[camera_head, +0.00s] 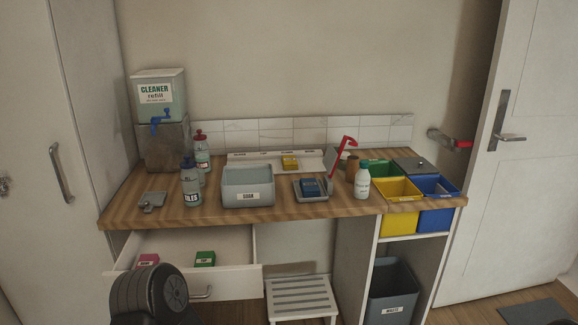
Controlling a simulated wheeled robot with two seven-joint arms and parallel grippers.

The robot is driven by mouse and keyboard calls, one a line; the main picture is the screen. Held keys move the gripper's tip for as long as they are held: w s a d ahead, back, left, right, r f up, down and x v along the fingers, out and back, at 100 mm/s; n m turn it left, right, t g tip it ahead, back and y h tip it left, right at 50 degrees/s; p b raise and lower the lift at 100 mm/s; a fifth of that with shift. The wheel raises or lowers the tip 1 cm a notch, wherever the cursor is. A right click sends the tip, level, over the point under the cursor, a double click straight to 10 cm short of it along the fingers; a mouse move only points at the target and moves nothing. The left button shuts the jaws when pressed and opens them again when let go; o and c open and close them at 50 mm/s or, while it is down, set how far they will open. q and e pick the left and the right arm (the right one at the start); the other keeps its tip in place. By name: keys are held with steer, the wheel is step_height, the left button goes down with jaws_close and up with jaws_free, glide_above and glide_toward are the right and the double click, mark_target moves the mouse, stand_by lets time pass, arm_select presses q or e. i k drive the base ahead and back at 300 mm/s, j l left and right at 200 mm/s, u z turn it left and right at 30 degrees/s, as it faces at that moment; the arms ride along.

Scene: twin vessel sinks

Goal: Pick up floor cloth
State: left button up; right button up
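A dark grey flat piece (535,311) lies on the floor at the lower right, in front of the white door; I cannot tell if it is the floor cloth or a mat. No other cloth lies in plain view on the visible floor. A pink item (148,261) and a green item (205,258), both labelled, lie in the open drawer (232,275). Neither gripper shows; only a dark, ribbed part of my own body is in view at the lower left.
The wooden counter (290,207) holds a grey labelled tub (248,187), bottles, a cleaner dispenser (158,95) and a small tray with a blue sponge. Yellow (397,189) and blue bins stand at right. Below are a white slatted stool (300,297) and a waste bin (391,293).

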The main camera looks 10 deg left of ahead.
mark_target(289, 161)
steer(key=i+l, duration=0.2)
steer(key=l, duration=0.15)
steer(key=i+l, duration=0.45)
steer(key=l, duration=0.25)
steer(key=i+l, duration=0.25)
steer(key=l+u, duration=0.05)
steer(key=l, duration=0.05)
